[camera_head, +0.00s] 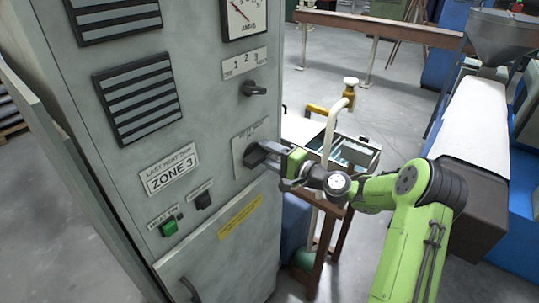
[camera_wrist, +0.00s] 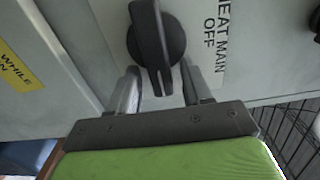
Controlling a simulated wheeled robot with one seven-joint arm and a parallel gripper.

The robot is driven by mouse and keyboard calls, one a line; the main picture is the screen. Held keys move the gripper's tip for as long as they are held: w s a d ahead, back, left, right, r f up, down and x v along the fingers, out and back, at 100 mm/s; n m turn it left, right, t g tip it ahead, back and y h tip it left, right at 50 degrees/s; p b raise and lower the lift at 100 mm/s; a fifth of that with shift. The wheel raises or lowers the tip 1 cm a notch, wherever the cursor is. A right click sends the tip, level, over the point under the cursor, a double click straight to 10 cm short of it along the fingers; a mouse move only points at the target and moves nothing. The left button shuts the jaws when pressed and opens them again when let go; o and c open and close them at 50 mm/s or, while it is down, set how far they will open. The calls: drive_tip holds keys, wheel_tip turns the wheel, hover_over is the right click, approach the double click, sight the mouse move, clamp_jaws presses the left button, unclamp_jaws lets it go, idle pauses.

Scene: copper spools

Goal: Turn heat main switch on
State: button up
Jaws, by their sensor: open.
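The heat main switch (camera_wrist: 150,35) is a black round rotary knob with a raised bar handle. In the wrist view a white label plate (camera_wrist: 208,45) beside it reads "HEAT MAIN" and "OFF", in sideways lettering. My gripper (camera_wrist: 161,88) is open, its two grey fingers on either side of the lower end of the handle; I cannot tell whether they touch it. In the head view my gripper (camera_head: 264,153) reaches the grey cabinet (camera_head: 215,115) at the switch plate (camera_head: 240,146) and hides most of the knob.
Another black rotary switch (camera_head: 254,89) sits higher on the cabinet under a "1 2 3" label. A green switch (camera_head: 169,228) and a black switch (camera_head: 203,200) are lower left. A cart with a metal box (camera_head: 352,152) stands right of the cabinet, close behind my arm.

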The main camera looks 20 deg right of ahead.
drive_tip(key=b+v, duration=0.1)
drive_tip(key=v, duration=1.4)
drive_tip(key=shift+s+d+b, duration=0.25)
drive_tip(key=shift+s+b, duration=0.1)
drive_tip(key=shift+b, duration=0.05)
drive_tip(key=s+a+f+n+g+h, duration=0.2)
drive_tip(key=s+a+n+g, duration=0.15)
drive_tip(key=a, duration=0.35)
drive_tip(key=s+a+f+n+g+h, duration=0.1)
drive_tip(key=s+a+f+n+g, duration=0.1)
drive_tip(key=a+n+g, duration=0.4)
drive_tip(key=s+d+r+h, duration=0.1)
drive_tip(key=s+r+h, duration=0.1)
drive_tip(key=s, duration=0.7)
drive_tip(key=s+d+r+n+h, duration=0.1)
drive_tip(key=s+r+h, duration=0.2)
drive_tip(key=s, duration=0.6)
drive_tip(key=h, duration=0.2)
drive_tip(key=shift+s+r+h, duration=0.25)
drive_tip(key=shift+s+h, duration=0.05)
drive_tip(key=shift+s, duration=0.1)
drive_tip(key=shift+a+n+t, duration=0.1)
drive_tip(key=shift+n+t, duration=0.15)
